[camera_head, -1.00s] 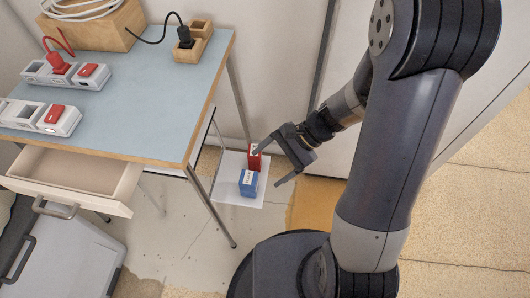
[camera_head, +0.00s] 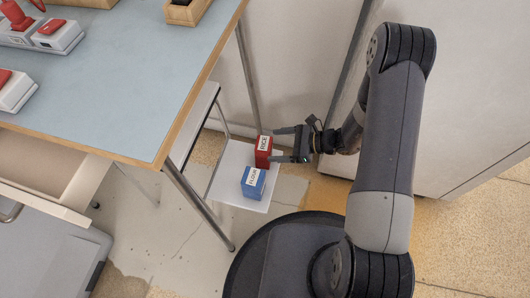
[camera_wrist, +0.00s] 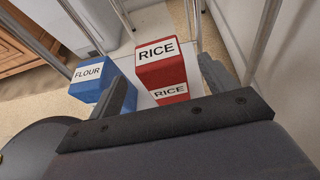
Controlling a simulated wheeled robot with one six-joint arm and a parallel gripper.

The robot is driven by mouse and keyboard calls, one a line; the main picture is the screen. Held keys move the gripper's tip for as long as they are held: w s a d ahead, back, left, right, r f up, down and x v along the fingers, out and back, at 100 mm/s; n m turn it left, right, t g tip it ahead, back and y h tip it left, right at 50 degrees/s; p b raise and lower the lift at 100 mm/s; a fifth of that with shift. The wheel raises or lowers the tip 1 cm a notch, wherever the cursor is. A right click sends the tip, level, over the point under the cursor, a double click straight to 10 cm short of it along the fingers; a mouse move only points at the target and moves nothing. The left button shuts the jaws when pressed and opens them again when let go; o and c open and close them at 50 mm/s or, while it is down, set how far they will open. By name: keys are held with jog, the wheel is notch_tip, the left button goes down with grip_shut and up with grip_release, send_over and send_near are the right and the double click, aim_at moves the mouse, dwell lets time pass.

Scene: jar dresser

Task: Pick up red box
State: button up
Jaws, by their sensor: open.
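The red box (camera_head: 264,152), labelled RICE, stands upright on a small white shelf (camera_head: 228,172) beside the table. In the wrist view the red box (camera_wrist: 161,72) shows its top and front labels and appears between my two fingers, nearer the right one. My gripper (camera_head: 277,145) is open at the box's right side, with its fingers pointing left toward it. In the wrist view my gripper (camera_wrist: 168,85) has its fingers apart. I cannot tell whether either finger touches the box.
A blue box (camera_head: 253,183) labelled FLOUR sits close in front of the red box; it also shows in the wrist view (camera_wrist: 92,80), beside the left finger. A blue-topped table (camera_head: 130,75) with metal legs stands at left. A pale wall or cabinet is close at right.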

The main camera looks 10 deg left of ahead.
aim_at(258, 146)
jog(key=shift+b+x, duration=1.2)
jog(key=shift+x, duration=2.4)
jog(key=shift+r, duration=0.1)
jog(key=c, duration=1.3)
